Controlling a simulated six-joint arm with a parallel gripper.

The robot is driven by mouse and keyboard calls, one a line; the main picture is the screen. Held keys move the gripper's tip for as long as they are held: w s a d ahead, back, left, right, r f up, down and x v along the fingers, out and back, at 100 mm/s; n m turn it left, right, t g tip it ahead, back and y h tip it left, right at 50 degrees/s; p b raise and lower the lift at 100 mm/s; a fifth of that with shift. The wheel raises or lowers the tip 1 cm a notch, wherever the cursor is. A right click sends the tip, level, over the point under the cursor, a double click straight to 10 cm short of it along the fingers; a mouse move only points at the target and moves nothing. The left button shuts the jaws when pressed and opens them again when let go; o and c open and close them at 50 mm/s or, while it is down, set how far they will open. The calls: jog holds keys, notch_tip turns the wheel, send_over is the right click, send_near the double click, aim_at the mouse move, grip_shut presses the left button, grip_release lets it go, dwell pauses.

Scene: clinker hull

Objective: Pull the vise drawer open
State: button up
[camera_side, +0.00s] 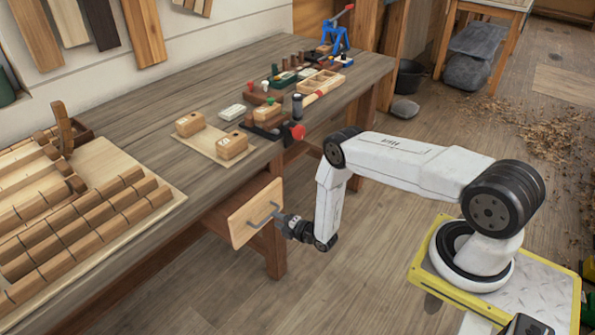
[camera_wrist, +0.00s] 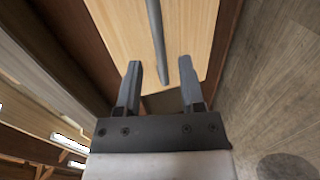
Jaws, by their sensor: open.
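The vise drawer (camera_side: 241,229) has a pale wooden front below the bench edge. Its grey bar handle (camera_side: 263,214) stands out from that front. I cannot tell how far the drawer is out. In the wrist view, the drawer front (camera_wrist: 190,35) fills the top middle and the handle (camera_wrist: 157,40) runs down it. My gripper (camera_side: 280,219) is at the handle, in front of the drawer. In the wrist view, my gripper (camera_wrist: 160,76) is open, and the handle's lower end shows between its two fingertips, with gaps on both sides.
The wooden workbench (camera_side: 160,108) carries small blocks on a board (camera_side: 188,139), a hammer (camera_side: 318,93) and several tools. A red-knobbed item (camera_side: 297,132) sits at the bench edge above the drawer. A bench leg (camera_side: 275,255) stands beside the drawer. The floor (camera_side: 345,270) near my gripper is clear.

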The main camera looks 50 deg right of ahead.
aim_at(270, 217)
jog(key=shift+x, duration=2.2)
grip_shut()
